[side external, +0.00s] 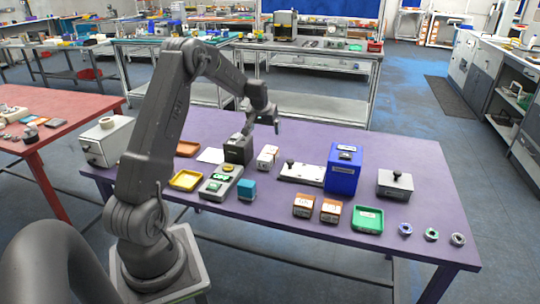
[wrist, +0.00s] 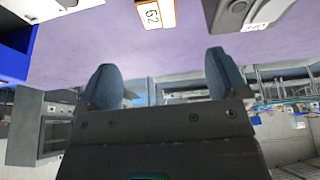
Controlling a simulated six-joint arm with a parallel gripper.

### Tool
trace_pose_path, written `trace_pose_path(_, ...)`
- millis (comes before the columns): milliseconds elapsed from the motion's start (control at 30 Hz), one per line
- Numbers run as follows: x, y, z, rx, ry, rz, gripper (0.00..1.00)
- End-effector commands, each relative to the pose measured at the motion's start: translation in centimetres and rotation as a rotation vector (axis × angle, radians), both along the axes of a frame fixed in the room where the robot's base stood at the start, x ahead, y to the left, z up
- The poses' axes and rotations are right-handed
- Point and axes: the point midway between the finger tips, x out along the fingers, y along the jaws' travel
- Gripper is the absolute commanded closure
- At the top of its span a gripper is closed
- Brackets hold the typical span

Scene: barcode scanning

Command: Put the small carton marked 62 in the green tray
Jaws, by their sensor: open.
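The small carton marked 62 (wrist: 156,14) shows at the top edge of the wrist view, with a white label and orange edges, partly cut off. It appears to be the small pale carton (side external: 267,157) between the black device and the white plate in the side view; its number is not readable there. My gripper (side external: 263,127) is above and behind that carton, apart from it. Its two fingers (wrist: 163,80) are spread, with nothing between them. The green tray (side external: 367,219) lies near the front right of the purple table and looks empty.
A tall blue box (side external: 343,168) and a white plate with a black knob (side external: 300,173) stand right of the carton. A black device (side external: 238,150) stands left of it. Two brown cartons (side external: 317,208) sit left of the green tray. Several small rings lie right of the tray.

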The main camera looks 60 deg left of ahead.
Motion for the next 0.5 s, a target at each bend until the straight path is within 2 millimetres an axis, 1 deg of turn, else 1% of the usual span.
trace_pose_path(100,0.6,0.5,-2.2,-0.003,0.003,-0.001,0.08)
trace_pose_path(300,1.6,1.5,-5.6,-0.003,0.002,-0.001,0.08)
trace_pose_path(400,2.0,1.8,-6.6,-0.002,0.001,-0.002,0.08)
trace_pose_path(500,2.1,1.9,-7.1,0.000,0.000,-0.002,0.08)
